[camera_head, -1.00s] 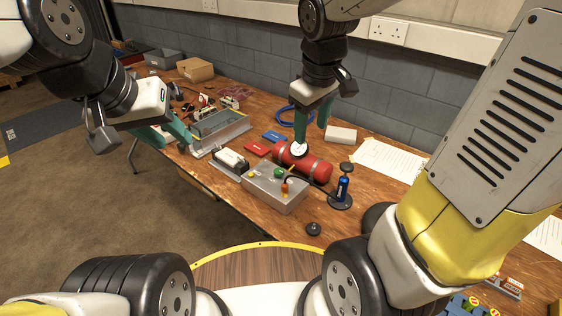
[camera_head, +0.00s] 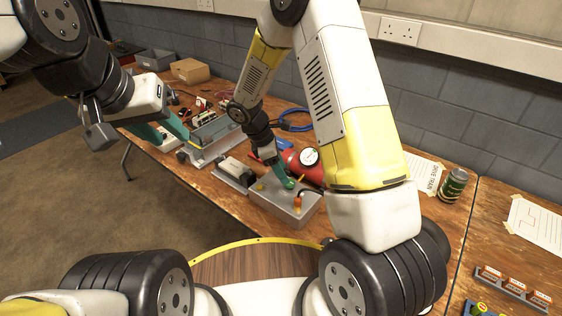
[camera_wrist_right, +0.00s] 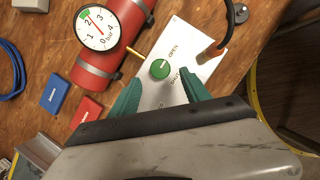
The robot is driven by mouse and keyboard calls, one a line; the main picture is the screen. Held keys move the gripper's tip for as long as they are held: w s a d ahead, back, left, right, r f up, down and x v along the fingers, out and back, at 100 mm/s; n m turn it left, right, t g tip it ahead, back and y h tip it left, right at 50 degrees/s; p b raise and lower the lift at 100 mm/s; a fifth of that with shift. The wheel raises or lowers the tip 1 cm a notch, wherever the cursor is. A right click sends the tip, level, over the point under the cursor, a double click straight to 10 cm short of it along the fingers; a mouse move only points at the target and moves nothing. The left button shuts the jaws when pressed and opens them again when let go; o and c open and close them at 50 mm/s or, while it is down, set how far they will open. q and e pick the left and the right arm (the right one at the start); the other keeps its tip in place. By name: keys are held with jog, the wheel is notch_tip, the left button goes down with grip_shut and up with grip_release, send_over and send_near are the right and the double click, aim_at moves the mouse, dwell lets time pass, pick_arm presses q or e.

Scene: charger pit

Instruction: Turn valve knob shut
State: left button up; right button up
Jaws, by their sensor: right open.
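The green valve knob (camera_wrist_right: 160,68) sits on a silver box (camera_wrist_right: 178,45), with the printed words OPEN and SHUT beside it in the right wrist view. The box also shows in the head view (camera_head: 268,203), where my right gripper largely covers the knob. My right gripper (camera_wrist_right: 160,92) is open with teal fingers spread, pointing down at the box; the knob lies just ahead of the fingertips, about midway between them. I cannot tell its height above the box. My left gripper (camera_head: 168,132) is open and empty over the table's left side.
A red cylinder (camera_wrist_right: 105,58) with a round gauge (camera_wrist_right: 98,28) lies beside the box. An orange-based black cable (camera_wrist_right: 220,50) rises from the box. A grey tray (camera_head: 212,138), blue cable (camera_head: 295,122) and dark can (camera_head: 454,185) are on the table (camera_head: 405,225).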

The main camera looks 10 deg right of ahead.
jog(key=shift+x, duration=2.15)
grip_shut()
